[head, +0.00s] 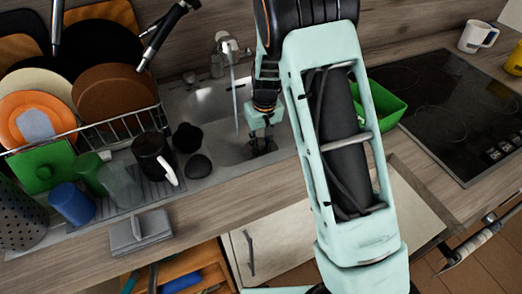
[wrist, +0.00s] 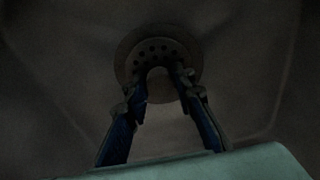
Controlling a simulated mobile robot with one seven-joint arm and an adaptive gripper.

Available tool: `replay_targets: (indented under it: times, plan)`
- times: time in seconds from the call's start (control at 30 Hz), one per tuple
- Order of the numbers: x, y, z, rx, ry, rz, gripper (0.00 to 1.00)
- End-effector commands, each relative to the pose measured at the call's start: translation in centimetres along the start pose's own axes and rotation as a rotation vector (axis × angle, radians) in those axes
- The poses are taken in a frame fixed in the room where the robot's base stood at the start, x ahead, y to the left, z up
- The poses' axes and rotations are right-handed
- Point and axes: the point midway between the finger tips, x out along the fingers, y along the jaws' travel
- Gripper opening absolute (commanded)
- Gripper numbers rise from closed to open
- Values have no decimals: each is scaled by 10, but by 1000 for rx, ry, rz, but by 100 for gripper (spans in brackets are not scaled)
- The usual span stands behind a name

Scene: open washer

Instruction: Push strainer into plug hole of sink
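The strainer (wrist: 155,50) is a round dark grey disc with small holes, at the top middle of the wrist view. It lies at the drain in the sink (head: 220,105). I cannot tell how deep it sits in the plug hole, whose edge blends with it. My gripper (wrist: 162,76) reaches down over the strainer, its blue-lined fingers apart around a rounded grey shape. I cannot tell whether they clamp it or only stand beside it. In the head view my gripper (head: 262,140) is low in the sink's right part, over a dark spot at the drain.
The tap (head: 228,45) stands behind the basin, its stream (head: 235,95) left of my arm. A dish rack (head: 110,130), a dark mug (head: 152,155) and cups are left. A green container (head: 383,105) is right of my arm, before the hob (head: 440,105).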

Motion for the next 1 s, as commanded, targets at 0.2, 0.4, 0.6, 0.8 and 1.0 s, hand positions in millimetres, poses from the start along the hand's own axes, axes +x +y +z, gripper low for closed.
replay_targets:
  times: [0.2,0.4,0.6,0.8,1.0]
  plan:
    - [0,0,0,0,0,0,0]
    - [-1,0,0,0,0,0,0]
    - [-19,0,-3,-1,3,1,0]
    - [-60,0,-9,-1,6,1,0]
    - [-90,0,-11,0,2,0,0]
